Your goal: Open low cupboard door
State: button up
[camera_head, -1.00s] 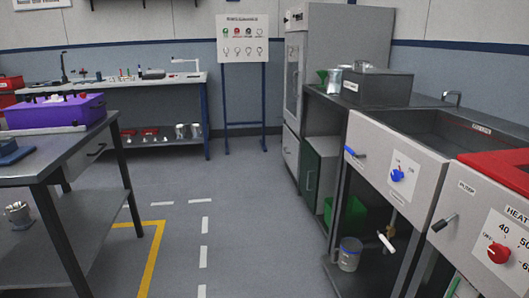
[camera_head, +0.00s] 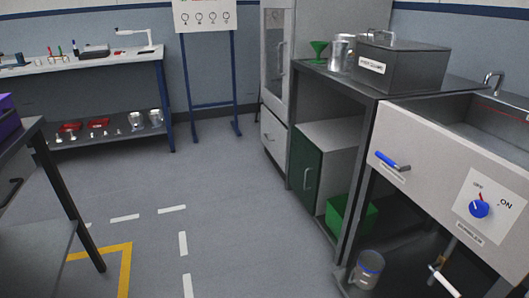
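The low cupboard is a grey box with a green door (camera_head: 308,178), standing under the counter at centre right. Its door looks shut and has a vertical bar handle (camera_head: 307,180) on its front. My gripper is not in view.
A green bin (camera_head: 351,216) stands just right of the cupboard. A sink unit (camera_head: 455,150) with a blue knob and lever fills the right side. A tall cabinet (camera_head: 274,75) stands behind the cupboard. A table (camera_head: 40,140) is at the left edge. The floor before the cupboard is clear.

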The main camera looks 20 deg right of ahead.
aim_at(306, 158)
jog(key=i+z, duration=0.15)
jog(key=i, duration=0.3)
jog(key=i+j+z, duration=0.15)
jog(key=i, duration=0.3)
jog(key=i+j+z, duration=0.15)
jog(key=i, duration=0.3)
jog(key=i+j+z, duration=0.35)
jog(key=i+z, duration=0.15)
jog(key=i+j+z, duration=0.45)
jog(key=i+j, duration=0.15)
